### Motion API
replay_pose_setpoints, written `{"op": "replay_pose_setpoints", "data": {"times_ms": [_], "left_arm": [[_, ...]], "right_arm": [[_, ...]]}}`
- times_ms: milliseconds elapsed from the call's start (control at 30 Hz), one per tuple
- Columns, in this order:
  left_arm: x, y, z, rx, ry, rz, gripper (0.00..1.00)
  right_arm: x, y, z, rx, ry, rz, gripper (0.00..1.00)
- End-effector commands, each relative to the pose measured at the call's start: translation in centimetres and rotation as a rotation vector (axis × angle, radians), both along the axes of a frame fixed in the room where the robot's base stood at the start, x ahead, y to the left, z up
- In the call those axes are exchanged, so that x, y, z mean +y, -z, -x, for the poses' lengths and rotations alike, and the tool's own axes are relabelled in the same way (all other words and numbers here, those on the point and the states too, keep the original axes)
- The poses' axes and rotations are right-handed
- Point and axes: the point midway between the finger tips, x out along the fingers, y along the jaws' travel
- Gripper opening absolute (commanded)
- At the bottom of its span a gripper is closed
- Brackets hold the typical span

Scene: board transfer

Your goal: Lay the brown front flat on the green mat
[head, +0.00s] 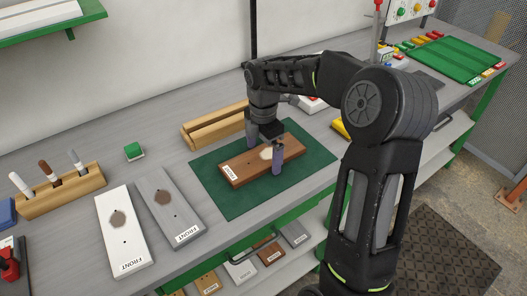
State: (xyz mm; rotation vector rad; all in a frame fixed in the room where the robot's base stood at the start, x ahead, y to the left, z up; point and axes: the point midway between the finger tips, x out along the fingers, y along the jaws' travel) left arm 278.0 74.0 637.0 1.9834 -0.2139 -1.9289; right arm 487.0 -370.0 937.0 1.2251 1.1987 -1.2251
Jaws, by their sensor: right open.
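The brown front (243,169) lies on the green mat (228,201), with a white label at its left end and a pale round patch near its middle. It looks flat on the mat, inside its edges. My right gripper (265,152) is open over the front, pointing down. One finger is at the far long side of the board and the other at the near long side. I cannot tell if the fingers touch it. Part of the board is hidden by the gripper. My left gripper is not in view.
A white front (124,244) and a grey front (168,222) lie left of the mat. A wooden slotted stand (215,124) is behind it. A wooden holder (72,192) with markers stands at the left. A green tray (445,58) is far right. Below is a shelf with several small boards.

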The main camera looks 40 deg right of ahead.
Motion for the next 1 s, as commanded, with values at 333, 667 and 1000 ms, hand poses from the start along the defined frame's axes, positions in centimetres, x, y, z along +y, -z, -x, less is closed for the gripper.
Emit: {"op": "replay_pose_setpoints", "data": {"times_ms": [333,667,1000], "left_arm": [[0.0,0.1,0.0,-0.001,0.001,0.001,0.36],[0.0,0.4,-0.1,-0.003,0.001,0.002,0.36],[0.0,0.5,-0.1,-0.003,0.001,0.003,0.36]], "right_arm": [[0.0,-0.6,0.0,-0.002,0.0,0.001,1.0],[0.0,-5.6,-0.1,-0.004,-0.001,0.0,1.0],[0.0,-7.8,0.0,0.0,0.0,0.0,1.0]]}}
